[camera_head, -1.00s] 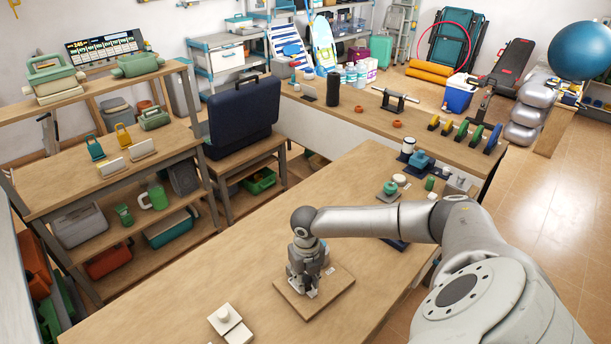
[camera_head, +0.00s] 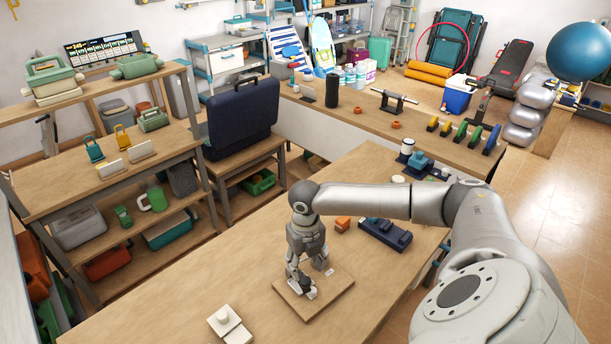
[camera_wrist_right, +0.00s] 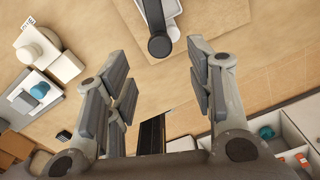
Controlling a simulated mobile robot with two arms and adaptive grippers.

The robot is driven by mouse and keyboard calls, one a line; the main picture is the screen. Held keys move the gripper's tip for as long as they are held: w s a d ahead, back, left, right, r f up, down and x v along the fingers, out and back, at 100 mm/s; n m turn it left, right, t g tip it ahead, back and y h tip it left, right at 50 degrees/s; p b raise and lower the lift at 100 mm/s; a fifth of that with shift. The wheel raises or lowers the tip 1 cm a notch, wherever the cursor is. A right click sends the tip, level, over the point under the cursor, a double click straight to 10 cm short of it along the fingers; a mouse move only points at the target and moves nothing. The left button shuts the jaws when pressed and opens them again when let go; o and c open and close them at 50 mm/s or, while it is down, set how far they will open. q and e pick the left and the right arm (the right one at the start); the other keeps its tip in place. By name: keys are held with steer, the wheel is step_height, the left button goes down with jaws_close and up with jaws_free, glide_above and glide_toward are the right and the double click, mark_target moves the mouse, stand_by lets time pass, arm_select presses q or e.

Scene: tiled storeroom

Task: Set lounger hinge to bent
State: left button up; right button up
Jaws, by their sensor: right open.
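A small hinged piece with a white body and a dark rounded end (camera_wrist_right: 159,42), which seems to be the lounger, sits on a square wooden board (camera_head: 340,293). In the head view my right gripper (camera_head: 301,281) hangs above the board and partly hides the piece. In the right wrist view the open fingers of my right gripper (camera_wrist_right: 158,62) stand wide apart, with the dark end between and just beyond their tips. Nothing is held. I cannot tell how far the hinge is bent. My left gripper is not in view.
White blocks (camera_head: 230,324) lie left of the board. An orange block (camera_head: 342,224) and a dark blue piece (camera_head: 385,234) lie behind it, near my right arm.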

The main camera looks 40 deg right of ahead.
mark_target(306, 280)
steer(key=shift+r, duration=2.2)
